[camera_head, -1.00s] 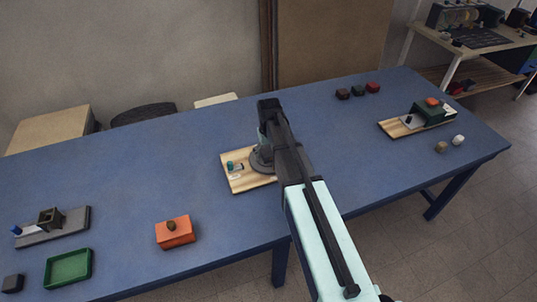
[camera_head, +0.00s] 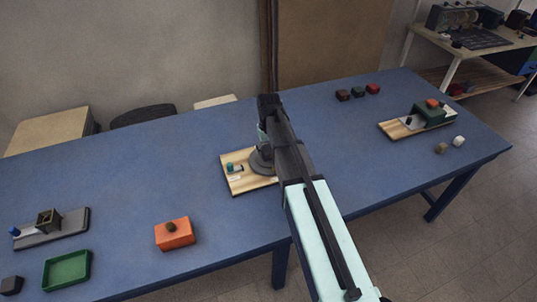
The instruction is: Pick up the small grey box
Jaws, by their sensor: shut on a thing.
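My arm reaches to the middle of the blue table (camera_head: 120,200). My gripper (camera_head: 262,161) is low over a light wooden board (camera_head: 240,185), largely covered by my own arm. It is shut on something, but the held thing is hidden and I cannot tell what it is. A small dark grey box (camera_head: 12,285) lies at the table's lower left, left of a green tray, well apart from my gripper. A teal piece (camera_head: 231,167) and a white label sit on the wooden board left of my gripper.
An orange box (camera_head: 175,235) with a brown lump on top stands front left. A grey board (camera_head: 72,228) holds an open-topped block, near the green tray (camera_head: 47,276). A green block (camera_head: 435,114) stands on another board at right. Several small blocks lie at the back right.

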